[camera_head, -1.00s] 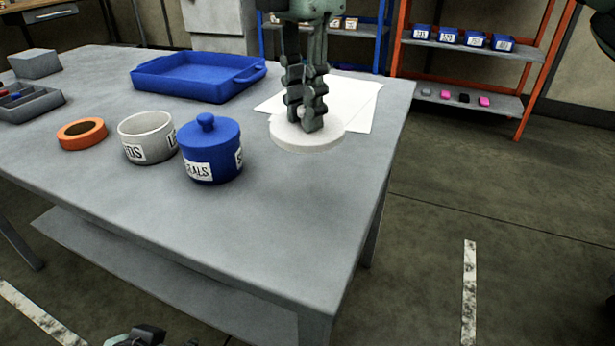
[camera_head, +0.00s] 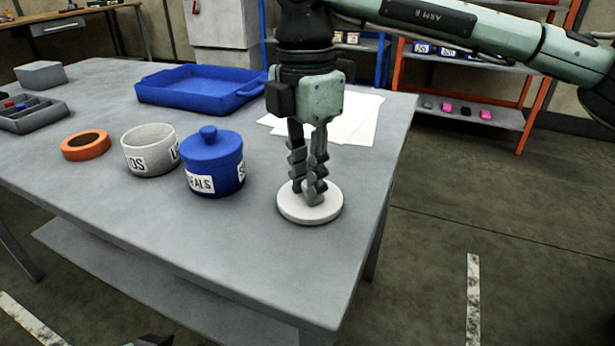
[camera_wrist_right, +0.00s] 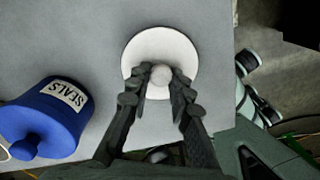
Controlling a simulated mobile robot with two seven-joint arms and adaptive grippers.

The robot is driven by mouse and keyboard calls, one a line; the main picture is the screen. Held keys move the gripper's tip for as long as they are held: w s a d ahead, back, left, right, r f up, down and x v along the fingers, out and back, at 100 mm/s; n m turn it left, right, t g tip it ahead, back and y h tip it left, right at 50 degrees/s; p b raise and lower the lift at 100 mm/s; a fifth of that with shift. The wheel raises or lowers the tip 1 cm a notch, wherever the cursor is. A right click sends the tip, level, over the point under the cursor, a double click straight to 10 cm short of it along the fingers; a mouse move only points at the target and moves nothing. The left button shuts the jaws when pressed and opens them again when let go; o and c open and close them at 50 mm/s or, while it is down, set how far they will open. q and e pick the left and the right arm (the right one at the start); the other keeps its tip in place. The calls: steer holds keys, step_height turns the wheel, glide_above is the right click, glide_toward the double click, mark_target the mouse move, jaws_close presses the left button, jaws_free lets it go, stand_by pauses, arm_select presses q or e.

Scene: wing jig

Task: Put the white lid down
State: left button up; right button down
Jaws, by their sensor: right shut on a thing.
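The white lid (camera_head: 291,211) is a flat round disc with a small round knob, held level at the right part of the grey table (camera_head: 240,270). My right gripper (camera_head: 314,192) points straight down and is shut on the knob. In the right wrist view the lid (camera_wrist_right: 150,48) shows flat below the fingers, with the knob (camera_wrist_right: 160,75) between the fingertips. The lid is very low over the tabletop; I cannot tell for sure whether it touches.
A blue lidded jar (camera_head: 212,165) marked SEALS stands left of the lid, beside an open white jar (camera_head: 148,152) and an orange ring (camera_head: 85,146). A blue tray (camera_head: 195,90) and white paper (camera_head: 350,120) lie behind. The table's right edge is close; the front is clear.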

steer(key=c, duration=1.4)
jaws_free()
arm_select(q)
steer(key=shift+w+d+r, duration=0.3)
steer(key=shift+w+d, duration=0.05)
steer(key=shift+w, duration=0.1)
arm_select(e)
steer(key=shift+r, duration=0.1)
arm_select(q)
steer(key=shift+g+y, duration=0.4)
steer(key=shift+g, duration=0.4)
steer(key=s+a, duration=0.1)
steer(key=s+a+f, duration=0.2)
steer(key=shift+s+p, duration=0.35)
arm_select(e)
step_height(320, 180, up, 12)
arm_select(q)
steer(key=shift+r, duration=0.1)
arm_select(e)
steer(key=shift+w+a, duration=0.1)
